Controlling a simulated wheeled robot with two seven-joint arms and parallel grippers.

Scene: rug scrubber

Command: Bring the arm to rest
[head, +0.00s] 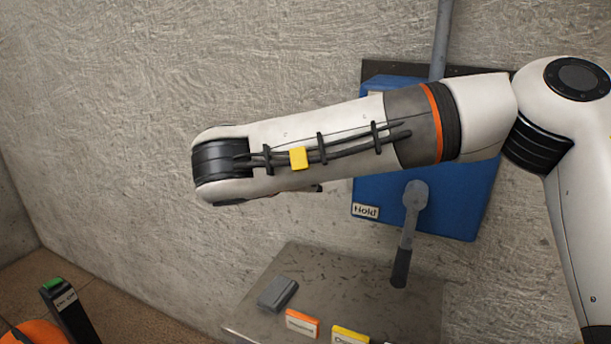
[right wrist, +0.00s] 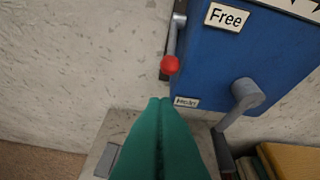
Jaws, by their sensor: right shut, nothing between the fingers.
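My right arm (head: 330,140) reaches across the head view from the right, in front of the wall and the blue box. Its gripper is hidden in that view. In the right wrist view my right gripper (right wrist: 160,102) shows two green fingers, shut together with nothing between them. The fingertips appear just below and left of the blue box (right wrist: 270,65), next to its lower label (right wrist: 186,102). I cannot tell how far apart they are. My left gripper is not in view.
The blue box (head: 455,200) carries a grey lever (head: 409,225) with a dark grip and a "Hold" label (head: 365,211). A red-knobbed lever (right wrist: 170,64) is beside it. Grey, orange (head: 302,323) and yellow blocks lie on a metal surface (head: 340,285). A green-topped black post (head: 70,312) stands lower left.

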